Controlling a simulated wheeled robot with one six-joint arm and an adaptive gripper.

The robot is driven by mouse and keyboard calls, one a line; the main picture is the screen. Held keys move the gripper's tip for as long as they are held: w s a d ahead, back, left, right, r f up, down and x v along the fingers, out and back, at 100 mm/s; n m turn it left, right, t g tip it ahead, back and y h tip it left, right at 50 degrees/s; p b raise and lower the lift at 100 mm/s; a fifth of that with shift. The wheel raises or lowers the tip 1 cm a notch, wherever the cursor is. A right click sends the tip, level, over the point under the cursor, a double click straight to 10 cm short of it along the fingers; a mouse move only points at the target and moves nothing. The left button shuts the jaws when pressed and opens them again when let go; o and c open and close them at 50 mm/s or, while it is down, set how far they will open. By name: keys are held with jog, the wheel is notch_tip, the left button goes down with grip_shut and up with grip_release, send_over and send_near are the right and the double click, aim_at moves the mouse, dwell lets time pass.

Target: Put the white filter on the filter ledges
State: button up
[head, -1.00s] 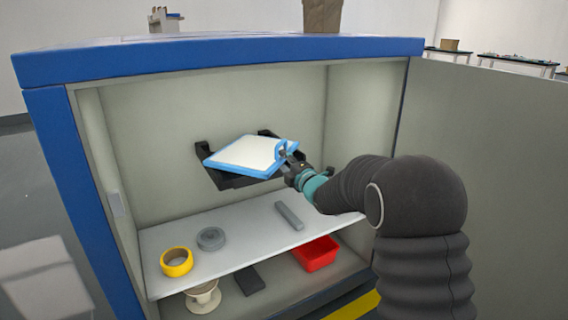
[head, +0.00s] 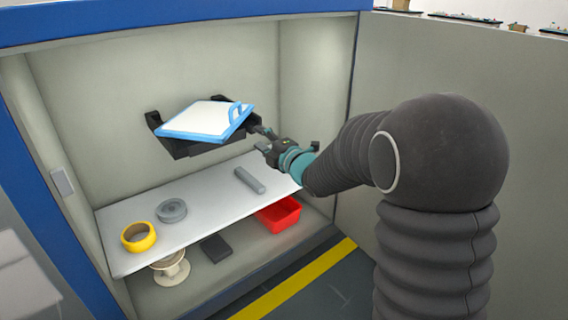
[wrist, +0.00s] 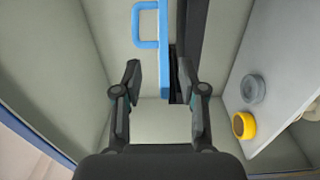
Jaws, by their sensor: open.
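The white filter (head: 205,118) has a blue frame and a blue handle (head: 235,114). In the head view it lies on the black filter ledges (head: 180,147) on the cabinet's back wall, turned a little relative to them. My gripper (head: 262,138) is open and empty, just right of and below the filter's near right corner, apart from the handle. In the wrist view, the blue handle (wrist: 146,25) and frame edge show ahead of the open fingers (wrist: 160,85). Whether the filter sits flat in the ledges cannot be told.
A shelf (head: 205,205) below holds a yellow tape roll (head: 138,237), a grey roll (head: 172,211) and a grey bar (head: 249,180). Under it are a red bin (head: 279,214), a spool (head: 171,268) and a dark block (head: 215,249). The open cabinet door (head: 440,70) stands at right.

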jog(key=s+d+r+m+h, duration=0.3)
jog(key=s+d+m+h, duration=0.3)
jog(key=d+m, duration=0.25)
jog(key=s+d+f+m+g+h, duration=0.1)
jog(key=s+d+m+g, duration=0.1)
jog(key=s+m, duration=0.2)
jog(key=s+d+f+m+g+h, duration=0.1)
jog(key=s+d+m+g+h, duration=0.1)
jog(key=s, duration=0.8)
jog(key=s+d+f+m+g+h, duration=0.2)
jog(key=s+d+m, duration=0.2)
jog(key=s+m, duration=0.2)
jog(key=shift+s+d, duration=0.25)
jog(key=shift+s, duration=0.85)
jog(key=s+f+m+g, duration=0.1)
jog(key=s, duration=0.2)
jog(key=s+f+m+g, duration=0.1)
jog(key=s, duration=0.3)
jog(key=s+f+m+g, duration=0.1)
jog(key=s+m, duration=0.1)
jog(key=s, duration=0.2)
jog(key=shift+a+f+y, duration=0.15)
jog(key=shift+a+y, duration=0.15)
jog(key=shift+a, duration=0.1)
jog(key=shift+c, duration=0.6)
jog(key=shift+s+a+f, duration=0.1)
jog(key=shift+s+f, duration=0.05)
jog(key=shift+s, duration=0.25)
grip_shut()
jog(key=shift+a, duration=0.15)
